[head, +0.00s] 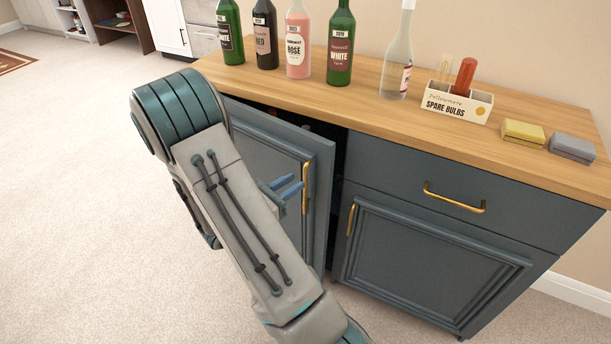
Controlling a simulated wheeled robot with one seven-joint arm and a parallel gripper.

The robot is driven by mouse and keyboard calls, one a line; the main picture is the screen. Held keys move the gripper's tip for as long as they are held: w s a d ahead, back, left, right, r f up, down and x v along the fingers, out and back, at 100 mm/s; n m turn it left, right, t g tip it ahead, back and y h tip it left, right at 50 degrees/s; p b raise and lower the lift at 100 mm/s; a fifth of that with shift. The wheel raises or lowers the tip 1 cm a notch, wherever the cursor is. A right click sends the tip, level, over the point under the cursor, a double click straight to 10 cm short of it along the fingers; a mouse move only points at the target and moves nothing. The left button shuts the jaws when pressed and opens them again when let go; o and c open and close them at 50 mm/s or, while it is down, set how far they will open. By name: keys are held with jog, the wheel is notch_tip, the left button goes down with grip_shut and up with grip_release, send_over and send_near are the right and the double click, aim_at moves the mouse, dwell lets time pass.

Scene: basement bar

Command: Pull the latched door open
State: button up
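The left cabinet door (262,160) is blue-grey with a raised panel and stands ajar. A dark gap (338,165) shows between its right edge and the cabinet frame. Its upright brass handle (306,188) is near the door's free edge. My gripper (298,184) has blue fingers with a small gap between them. The fingertips are just left of the handle, in front of the door. Nothing shows between the fingers, and I cannot tell whether they touch the handle. My arm hides the lower left of the door.
The wooden top (370,108) holds several bottles (341,45), a spare bulbs box (456,100) and two sponges, yellow (523,133) and grey (572,147). A shut drawer (450,195) and shut right door (425,265) are beside the ajar door. Carpet (75,200) at left is clear.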

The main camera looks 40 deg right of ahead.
aim_at(304, 176)
jog(key=d, duration=0.5)
jog(key=shift+w+d, duration=0.1)
jog(key=shift+w, duration=0.05)
grip_shut()
